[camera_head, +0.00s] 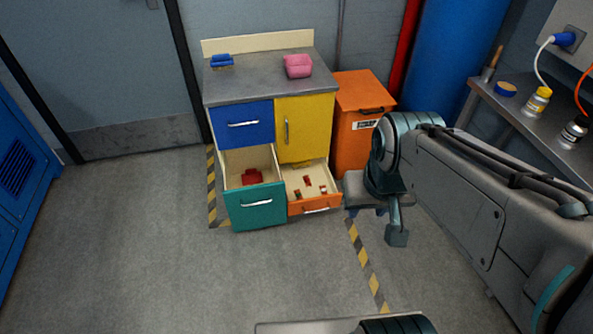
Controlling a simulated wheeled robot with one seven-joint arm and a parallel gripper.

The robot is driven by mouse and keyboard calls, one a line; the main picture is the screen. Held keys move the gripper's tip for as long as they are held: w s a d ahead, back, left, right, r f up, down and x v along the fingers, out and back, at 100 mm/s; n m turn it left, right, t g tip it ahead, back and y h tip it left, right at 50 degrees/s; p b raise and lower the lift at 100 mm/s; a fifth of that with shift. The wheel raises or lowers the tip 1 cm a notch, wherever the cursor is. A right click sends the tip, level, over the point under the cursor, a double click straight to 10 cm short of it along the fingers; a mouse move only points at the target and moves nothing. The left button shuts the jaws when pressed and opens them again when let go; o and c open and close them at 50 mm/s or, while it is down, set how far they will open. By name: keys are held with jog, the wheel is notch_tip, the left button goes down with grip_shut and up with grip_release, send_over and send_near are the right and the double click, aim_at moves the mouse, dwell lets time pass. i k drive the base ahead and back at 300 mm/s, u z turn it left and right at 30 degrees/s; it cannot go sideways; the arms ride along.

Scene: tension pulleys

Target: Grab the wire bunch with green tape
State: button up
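Several small, mostly red bundles lie in the open orange drawer (316,205) at the lower right of the cabinet. One bundle (297,194) at the drawer's left front seems to have a bit of green, but it is too small to be sure it is green tape. Another bundle (307,181) lies farther back, and one (323,189) lies to the right. My gripper (397,238) hangs to the right of the orange drawer, apart from it and the bundles. Only part of it shows past my arm, and I cannot tell whether it is open.
The teal drawer (257,205) is also open, with a red object (252,177) inside. The blue drawer (244,122) and yellow door (304,128) are shut. An orange bin (352,145) stands right of the cabinet. A workbench (500,100) is at right. Floor in front is clear.

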aim_at(298, 194)
jog(key=u, duration=0.05)
jog(key=k, duration=0.4)
jog(key=z, duration=0.9)
jog(key=i, duration=2.4)
jog(key=u, duration=1.55)
jog(key=i, duration=0.5)
jog(key=u, duration=0.35)
